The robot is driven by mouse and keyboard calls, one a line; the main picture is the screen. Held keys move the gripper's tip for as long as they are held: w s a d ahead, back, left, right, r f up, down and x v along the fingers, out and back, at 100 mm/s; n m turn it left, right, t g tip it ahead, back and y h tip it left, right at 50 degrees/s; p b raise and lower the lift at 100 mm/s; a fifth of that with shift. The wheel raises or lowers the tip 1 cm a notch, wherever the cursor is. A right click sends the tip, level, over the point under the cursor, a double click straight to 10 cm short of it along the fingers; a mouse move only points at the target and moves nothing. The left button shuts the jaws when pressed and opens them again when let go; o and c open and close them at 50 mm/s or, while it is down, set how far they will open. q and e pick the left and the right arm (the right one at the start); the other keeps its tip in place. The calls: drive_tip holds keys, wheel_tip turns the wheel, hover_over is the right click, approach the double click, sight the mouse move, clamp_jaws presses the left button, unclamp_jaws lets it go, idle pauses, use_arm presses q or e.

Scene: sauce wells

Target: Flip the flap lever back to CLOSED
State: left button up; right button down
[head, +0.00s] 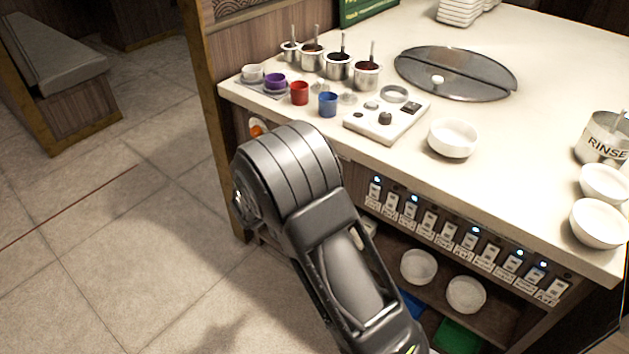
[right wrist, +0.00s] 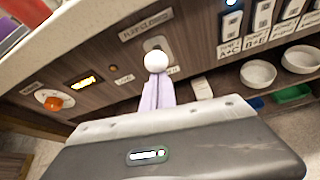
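The flap lever shows in the right wrist view as a white ball knob (right wrist: 156,61) on a grey mount, on the wood front panel under the counter. A label plate (right wrist: 146,25) above it seems to read FLAP CLOSED. My right gripper (right wrist: 157,82) has its two pale fingers together, with their tips right at the knob's lower side. I cannot tell whether they touch it, and no part of the lever shows between them. In the head view my right arm hides the lever and the gripper's fingers. My left gripper is in neither view.
A row of labelled switches (head: 474,240) runs to the right. Bowls (head: 419,266) stand on the shelf below. Cups, sauce pots and a white bowl (head: 452,138) stand on the counter above.

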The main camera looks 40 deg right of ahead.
drive_tip(key=shift+w+d+r, duration=0.1)
drive_tip(key=shift+d+r, duration=0.05)
drive_tip(key=shift+r, duration=0.1)
wheel_tip(320, 180, down, 4)
drive_tip(key=a+b, duration=0.1)
drive_tip(key=b, duration=0.2)
drive_tip(key=p+v, duration=0.1)
drive_tip(key=v, duration=0.9)
drive_tip(key=shift+w+r+p, duration=0.2)
drive_tip(key=shift+p, duration=0.2)
drive_tip(key=shift+f, duration=0.1)
